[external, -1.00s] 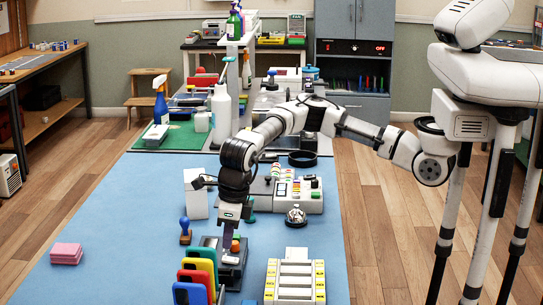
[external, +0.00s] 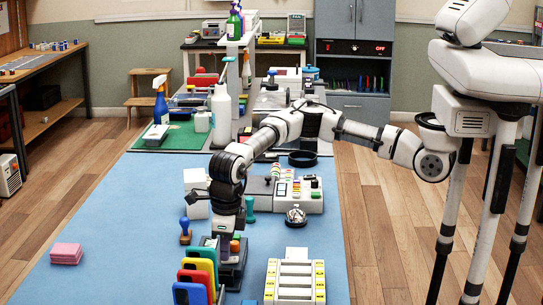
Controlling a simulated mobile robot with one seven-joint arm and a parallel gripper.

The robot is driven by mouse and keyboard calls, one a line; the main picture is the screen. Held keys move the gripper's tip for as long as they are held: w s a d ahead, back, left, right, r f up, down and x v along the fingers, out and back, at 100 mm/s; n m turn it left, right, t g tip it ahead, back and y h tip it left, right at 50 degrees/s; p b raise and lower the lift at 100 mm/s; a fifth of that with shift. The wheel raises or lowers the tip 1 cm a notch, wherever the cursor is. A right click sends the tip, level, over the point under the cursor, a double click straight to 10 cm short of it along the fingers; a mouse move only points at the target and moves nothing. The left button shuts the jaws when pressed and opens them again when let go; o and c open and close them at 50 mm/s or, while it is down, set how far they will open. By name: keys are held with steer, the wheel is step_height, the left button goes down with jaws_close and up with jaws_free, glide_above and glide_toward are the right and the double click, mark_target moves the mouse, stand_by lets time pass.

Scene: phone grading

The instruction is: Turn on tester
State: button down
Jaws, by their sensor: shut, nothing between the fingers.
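A dark grey device (external: 233,272), which seems to be the tester, stands on the blue mat behind a row of coloured phones. An orange knob or button (external: 236,244) shows on its upper right. My gripper (external: 223,240) points down over the device, just left of the orange part, its fingers shut with nothing held. The fingertips are small and partly lost against the device, so I cannot tell whether they touch it. I cannot see whether the device is on.
Phones in red, yellow, green and blue (external: 190,293) stand upright in front of the device. A white tray with yellow labels (external: 295,279) lies to the right. A blue-handled stamp (external: 185,231), a button panel (external: 308,197) and pink blocks (external: 66,253) are around.

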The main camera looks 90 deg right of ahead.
mark_target(236, 254)
steer(key=shift+s+f, duration=0.2)
steer(key=shift+f, duration=0.1)
steer(key=shift+s, duration=0.8)
steer(key=shift+r, duration=0.1)
step_height(236, 254, up, 14)
steer(key=shift+s+r+b, duration=0.2)
steer(key=shift+s+b, duration=0.05)
steer(key=shift+b, duration=0.05)
steer(key=shift+r+p, duration=0.1)
steer(key=shift+p, duration=0.25)
steer(key=shift+w+d+r+t+p, duration=0.15)
steer(key=shift+t+p, duration=0.25)
steer(key=shift+p, duration=0.85)
steer(key=shift+f, duration=0.25)
steer(key=f+p, duration=0.1)
steer(key=f, duration=0.3)
steer(key=w+f+p, duration=0.1)
steer(key=f, duration=0.4)
steer(key=w+f+p, duration=0.1)
steer(key=f+p, duration=0.1)
steer(key=f, duration=0.2)
steer(key=shift+f, duration=0.35)
